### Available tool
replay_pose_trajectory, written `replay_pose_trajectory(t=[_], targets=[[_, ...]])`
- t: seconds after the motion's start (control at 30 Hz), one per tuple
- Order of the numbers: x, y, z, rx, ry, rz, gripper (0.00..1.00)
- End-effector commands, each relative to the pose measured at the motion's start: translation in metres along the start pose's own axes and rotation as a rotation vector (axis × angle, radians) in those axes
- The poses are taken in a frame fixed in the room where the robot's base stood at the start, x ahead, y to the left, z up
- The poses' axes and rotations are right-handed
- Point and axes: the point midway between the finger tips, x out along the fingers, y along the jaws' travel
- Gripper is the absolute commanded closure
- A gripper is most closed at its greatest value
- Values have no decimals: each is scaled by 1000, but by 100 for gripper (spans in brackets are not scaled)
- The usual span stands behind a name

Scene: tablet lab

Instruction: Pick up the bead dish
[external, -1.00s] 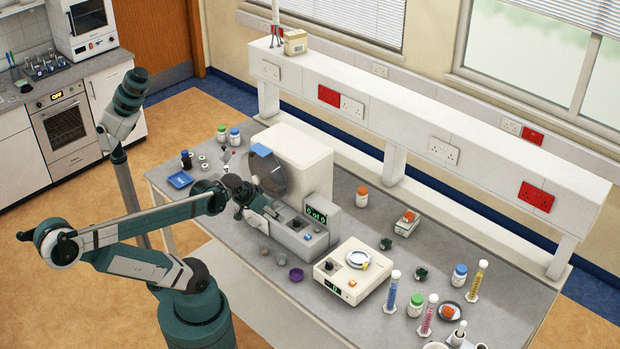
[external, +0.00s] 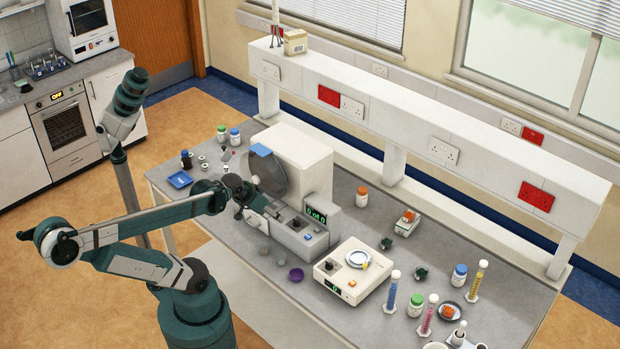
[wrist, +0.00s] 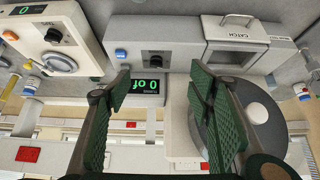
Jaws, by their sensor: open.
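No dish is clearly marked as the bead dish, and I cannot tell which one it is. A small dark dish (external: 450,309) holding orange pieces sits at the right of the bench. A small purple bowl (external: 296,274) stands near the bench's front edge, left of the balance. A pale round dish (external: 358,258) is on the balance. My gripper (external: 268,208) is over the grey drum machine, apart from all these dishes. In the wrist view my gripper (wrist: 160,75) shows two green ridged fingers spread apart, with nothing between them.
The drum machine (external: 300,156) with its "0 of 0" display (wrist: 141,86) stands close to my gripper. The balance (external: 335,290) is to its right. Bottles and cylinders crowd the bench's right end. A white raised shelf (external: 430,125) runs along the back.

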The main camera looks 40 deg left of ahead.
Motion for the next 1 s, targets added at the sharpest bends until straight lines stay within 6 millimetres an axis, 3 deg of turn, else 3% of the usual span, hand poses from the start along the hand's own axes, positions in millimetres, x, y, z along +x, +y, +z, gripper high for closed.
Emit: replay_pose_trajectory(t=[0.37, 1.0], targets=[[-3, 21, -37, 0, -32, 29, 47], [10, 104, -136, 2, -141, 99, 47]])
